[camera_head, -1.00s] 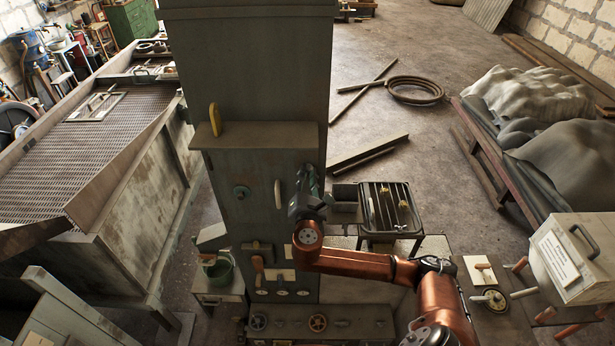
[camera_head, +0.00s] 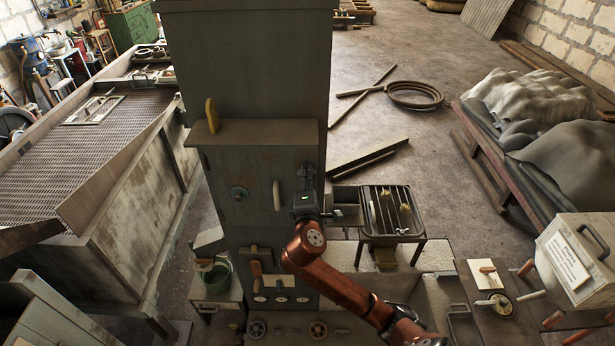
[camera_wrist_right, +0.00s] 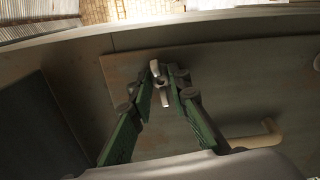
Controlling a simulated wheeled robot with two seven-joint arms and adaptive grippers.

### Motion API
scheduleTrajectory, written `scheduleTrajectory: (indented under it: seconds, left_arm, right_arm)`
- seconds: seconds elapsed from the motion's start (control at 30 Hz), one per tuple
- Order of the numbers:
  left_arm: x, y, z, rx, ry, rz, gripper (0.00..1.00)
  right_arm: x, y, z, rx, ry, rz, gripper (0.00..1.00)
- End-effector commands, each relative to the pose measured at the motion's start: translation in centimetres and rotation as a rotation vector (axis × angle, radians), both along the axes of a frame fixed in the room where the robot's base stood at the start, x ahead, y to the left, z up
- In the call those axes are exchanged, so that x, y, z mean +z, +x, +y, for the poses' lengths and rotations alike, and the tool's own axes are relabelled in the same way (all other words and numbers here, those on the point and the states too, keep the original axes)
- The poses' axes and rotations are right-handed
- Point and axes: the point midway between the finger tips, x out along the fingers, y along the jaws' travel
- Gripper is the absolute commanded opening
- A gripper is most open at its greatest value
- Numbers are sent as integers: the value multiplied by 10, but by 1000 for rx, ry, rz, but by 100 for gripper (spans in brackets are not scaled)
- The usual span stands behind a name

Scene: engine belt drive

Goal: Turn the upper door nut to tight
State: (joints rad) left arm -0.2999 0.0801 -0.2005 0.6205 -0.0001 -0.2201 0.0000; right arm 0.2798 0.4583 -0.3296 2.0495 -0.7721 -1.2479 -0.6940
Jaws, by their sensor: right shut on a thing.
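The upper door nut (camera_wrist_right: 158,70) is a small pale metal piece with wings, on the grey cabinet door (camera_head: 250,165). In the right wrist view it sits between the tips of my right gripper (camera_wrist_right: 162,84), whose green fingers are closed on it. In the head view my right gripper (camera_head: 306,182) is at the right edge of the door, and the gripper and wrist hide the nut there. How far the nut is turned cannot be told. My left gripper is not in view.
A ledge with a yellow object (camera_head: 212,115) juts out above. A grate stand (camera_head: 392,212) stands close on the right. Levers (camera_head: 256,275) and handwheels are below.

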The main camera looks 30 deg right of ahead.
Motion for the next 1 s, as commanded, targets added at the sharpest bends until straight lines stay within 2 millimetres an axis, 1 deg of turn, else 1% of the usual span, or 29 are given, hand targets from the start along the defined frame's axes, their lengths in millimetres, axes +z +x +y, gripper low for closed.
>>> scheduleTrajectory:
  seconds: [0.1, 0.33, 0.87, 0.9, 1.0]
  left_arm:
    - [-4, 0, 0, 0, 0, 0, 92]
    - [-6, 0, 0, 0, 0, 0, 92]
    - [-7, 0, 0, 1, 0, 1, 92]
    - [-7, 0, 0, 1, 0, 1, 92]
    - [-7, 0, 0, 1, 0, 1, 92]
  right_arm:
    - [-3, 0, 0, -2, 58, -31, 0]
    - [-2, 0, 0, 0, 122, -73, 0]
    - [-1, 0, 0, 0, 142, -85, 0]
    - [-1, 0, 0, 0, 142, -85, 17]
    - [-1, 0, 0, 0, 142, -85, 24]
